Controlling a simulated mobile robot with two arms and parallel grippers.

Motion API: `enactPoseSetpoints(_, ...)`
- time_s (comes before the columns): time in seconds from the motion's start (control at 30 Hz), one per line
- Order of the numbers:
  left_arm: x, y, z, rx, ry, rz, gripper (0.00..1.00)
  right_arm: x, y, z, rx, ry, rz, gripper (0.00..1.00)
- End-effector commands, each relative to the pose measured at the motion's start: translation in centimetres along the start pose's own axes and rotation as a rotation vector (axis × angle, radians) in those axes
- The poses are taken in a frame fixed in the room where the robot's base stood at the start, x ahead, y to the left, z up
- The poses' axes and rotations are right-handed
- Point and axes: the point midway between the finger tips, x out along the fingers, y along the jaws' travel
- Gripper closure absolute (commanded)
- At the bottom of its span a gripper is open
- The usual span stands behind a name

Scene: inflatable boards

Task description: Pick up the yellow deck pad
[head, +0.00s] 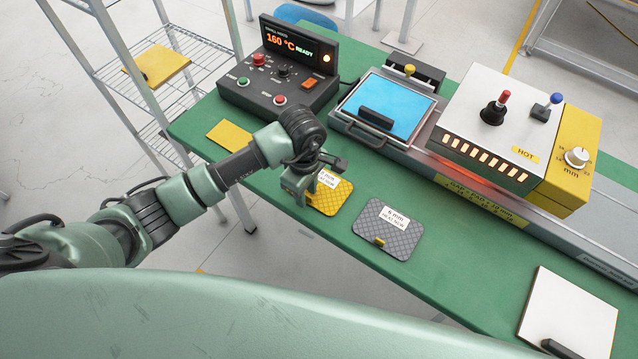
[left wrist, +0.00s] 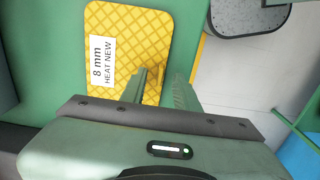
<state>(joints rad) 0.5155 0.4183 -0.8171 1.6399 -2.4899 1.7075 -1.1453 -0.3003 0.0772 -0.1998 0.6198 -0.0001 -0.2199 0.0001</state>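The yellow deck pad (head: 341,198) lies flat on the green table, with a quilted top and a white label. In the left wrist view the yellow deck pad (left wrist: 137,35) shows its label reading "8 mm HEAT NEW". My left gripper (head: 303,198) is at the pad's left edge in the head view and hides part of it. In the left wrist view the two fingers of my left gripper (left wrist: 165,80) stand a little apart over the pad's edge, with no object clearly between them. I cannot tell whether they touch the pad. My right gripper is not in view.
A grey 6 mm pad (head: 388,229) lies right of the yellow one. Behind are a control box (head: 278,80), a blue-topped press tray (head: 385,105) and a heater marked HOT (head: 515,125). A white board (head: 570,310) lies front right; a yellow sheet (head: 230,133) lies left.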

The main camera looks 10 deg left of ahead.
Motion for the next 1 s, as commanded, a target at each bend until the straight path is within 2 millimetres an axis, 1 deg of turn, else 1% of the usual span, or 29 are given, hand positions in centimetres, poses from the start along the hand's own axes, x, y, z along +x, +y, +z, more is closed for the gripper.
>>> enactPoseSetpoints(0.2, 0.1, 0.1, 0.0, 0.000, 0.000, 0.002, 0.69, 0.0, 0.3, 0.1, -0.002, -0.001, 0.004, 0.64)
enactPoseSetpoints(0.27, 0.1, 0.1, 0.0, 0.000, -0.001, 0.002, 0.86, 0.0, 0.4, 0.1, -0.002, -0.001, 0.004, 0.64)
enactPoseSetpoints(0.3, 0.1, 0.1, 0.0, 0.000, -0.001, 0.002, 0.97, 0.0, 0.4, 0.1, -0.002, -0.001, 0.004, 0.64)
enactPoseSetpoints(0.33, 0.1, 0.1, 0.0, 0.000, -0.001, 0.002, 1.00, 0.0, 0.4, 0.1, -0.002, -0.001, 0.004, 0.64)
enactPoseSetpoints(0.77, -0.2, 0.1, 0.0, 0.000, 0.000, 0.003, 1.00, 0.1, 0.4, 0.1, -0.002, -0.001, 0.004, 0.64)
enactPoseSetpoints(0.87, -0.9, 0.2, 0.0, 0.001, -0.001, 0.006, 1.00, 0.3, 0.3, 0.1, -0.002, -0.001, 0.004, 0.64)
enactPoseSetpoints(1.0, -2.7, 0.2, -0.1, 0.002, 0.001, 0.007, 1.00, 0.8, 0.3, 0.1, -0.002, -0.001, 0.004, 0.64)
